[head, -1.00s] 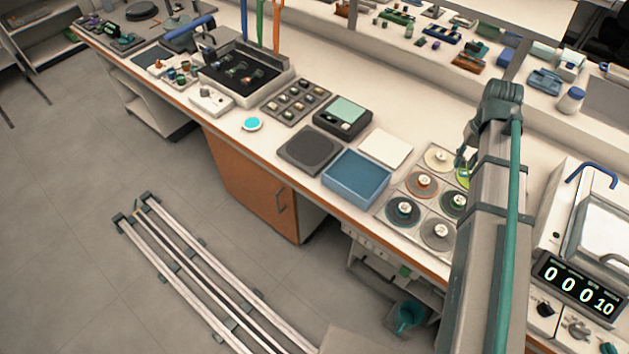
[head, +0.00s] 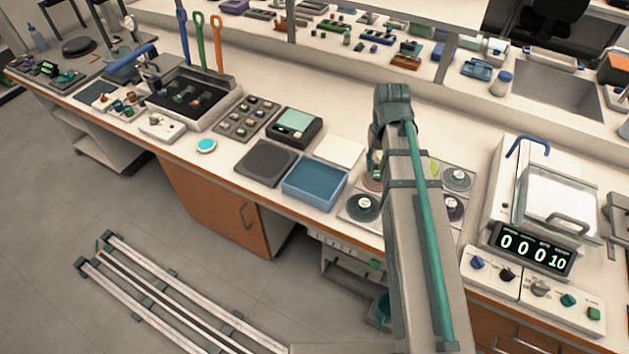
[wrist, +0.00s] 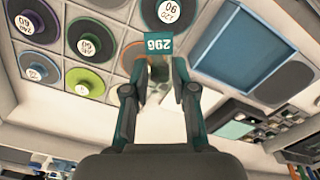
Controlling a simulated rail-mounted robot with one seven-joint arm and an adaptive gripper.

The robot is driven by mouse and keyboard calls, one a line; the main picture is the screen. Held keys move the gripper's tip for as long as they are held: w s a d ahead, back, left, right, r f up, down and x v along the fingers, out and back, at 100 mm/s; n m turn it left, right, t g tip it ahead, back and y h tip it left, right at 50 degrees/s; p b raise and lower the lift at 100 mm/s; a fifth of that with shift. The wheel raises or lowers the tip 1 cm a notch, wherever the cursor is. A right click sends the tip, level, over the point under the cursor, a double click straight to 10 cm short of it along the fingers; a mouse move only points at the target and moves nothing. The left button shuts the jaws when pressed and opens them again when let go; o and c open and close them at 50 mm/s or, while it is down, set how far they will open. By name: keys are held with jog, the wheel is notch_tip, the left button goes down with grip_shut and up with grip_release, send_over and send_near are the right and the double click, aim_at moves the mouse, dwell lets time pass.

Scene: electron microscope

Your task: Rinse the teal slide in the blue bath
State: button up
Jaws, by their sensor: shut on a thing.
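My gripper (wrist: 159,68) is shut on the teal slide (wrist: 159,43), which carries a printed number and points away from the palm in the wrist view. The blue bath (wrist: 247,45) is a rectangular open tray at the upper right of the wrist view, to the right of the slide and apart from it. In the head view the blue bath (head: 315,183) sits at the bench's front edge, left of my arm. My gripper (head: 376,160) is small and partly hidden there, above the left side of the disc tray; I cannot make out the slide.
The disc tray (head: 353,219) with several round numbered discs lies right of the bath. A dark square pad (head: 265,162) lies left of it. A white mat (head: 340,150) and a dark box with a pale green top (head: 296,125) lie behind. A machine with a display (head: 540,200) stands right.

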jog(key=shift+a, duration=0.1)
jog(key=shift+a+r, duration=0.1)
jog(key=shift+a, duration=0.25)
jog(key=w+a+f+n+p, duration=0.2)
jog(key=w+a+n, duration=0.1)
jog(key=a, duration=0.5)
jog(key=w+a+f+n+p, duration=0.1)
jog(key=w+a+n, duration=0.2)
jog(key=a, duration=0.5)
jog(key=shift+w+a+f+b, duration=0.1)
jog(key=shift+f+b, duration=1.3)
jog(key=shift+f, duration=1.3)
jog(key=shift+w+a+f+b, duration=0.1)
jog(key=shift+f+b, duration=1.3)
jog(key=shift+f, duration=1.25)
jog(key=shift+r, duration=0.1)
notch_tip(320, 180, up, 7)
jog(key=p, duration=0.4)
jog(key=shift+r+p, duration=0.2)
jog(key=shift+p, duration=0.2)
